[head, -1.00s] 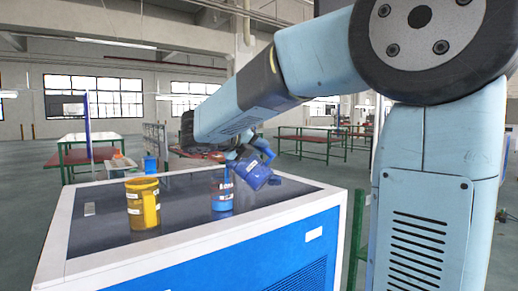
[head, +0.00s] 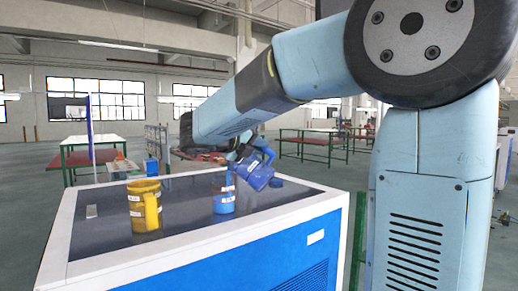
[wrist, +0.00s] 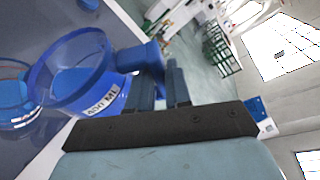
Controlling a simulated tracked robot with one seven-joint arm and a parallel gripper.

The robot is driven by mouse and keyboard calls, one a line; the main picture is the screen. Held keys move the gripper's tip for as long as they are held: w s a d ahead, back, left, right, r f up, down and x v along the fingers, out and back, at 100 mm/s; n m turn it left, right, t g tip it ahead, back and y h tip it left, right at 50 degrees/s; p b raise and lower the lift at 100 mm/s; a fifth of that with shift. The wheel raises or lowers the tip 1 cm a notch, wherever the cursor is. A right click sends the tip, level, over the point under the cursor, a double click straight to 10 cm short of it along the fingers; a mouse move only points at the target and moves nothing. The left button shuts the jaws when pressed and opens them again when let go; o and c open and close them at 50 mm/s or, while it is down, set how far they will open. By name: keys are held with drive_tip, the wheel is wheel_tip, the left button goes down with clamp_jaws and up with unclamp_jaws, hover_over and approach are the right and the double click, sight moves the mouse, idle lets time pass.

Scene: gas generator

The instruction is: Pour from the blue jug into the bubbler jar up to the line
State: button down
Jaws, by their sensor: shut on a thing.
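The blue jug (head: 258,173) is tilted toward the left in the head view, its mouth close above and right of the bubbler jar (head: 224,203). My gripper (wrist: 172,88) is shut on the jug's handle; its fingers are mostly hidden in the head view. In the wrist view the jug (wrist: 112,98) shows its open rim and a "400 ML" label. The jar (wrist: 14,112) is partly cut off at the left edge there, with blue inside it. The jar stands upright on the dark top. I cannot make out its line or any falling stream.
A yellow jug (head: 145,207) stands left of the jar on the dark cabinet top (head: 95,228). A small blue round piece (head: 276,182) lies right of the jug. A blue container (head: 151,166) shows farther back. The cabinet's white rim (head: 200,240) borders the top.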

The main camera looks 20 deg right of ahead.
drive_tip(key=shift+w+a+r+n+h, duration=0.2)
drive_tip(key=shift+w+a+r+n, duration=0.1)
drive_tip(key=shift+r+n, duration=0.15)
drive_tip(key=shift+w+a+r+n+h, duration=0.2)
drive_tip(key=shift+w+a+r+n, duration=0.1)
drive_tip(key=shift+r+n, duration=0.1)
idle(1.6)
drive_tip(key=shift+s, duration=0.1)
drive_tip(key=shift+s, duration=0.15)
drive_tip(key=shift+s+d+f+m, duration=0.3)
drive_tip(key=shift+d+f+m, duration=0.05)
drive_tip(key=shift+f+m, duration=0.3)
drive_tip(key=shift+s+d, duration=0.1)
idle(0.9)
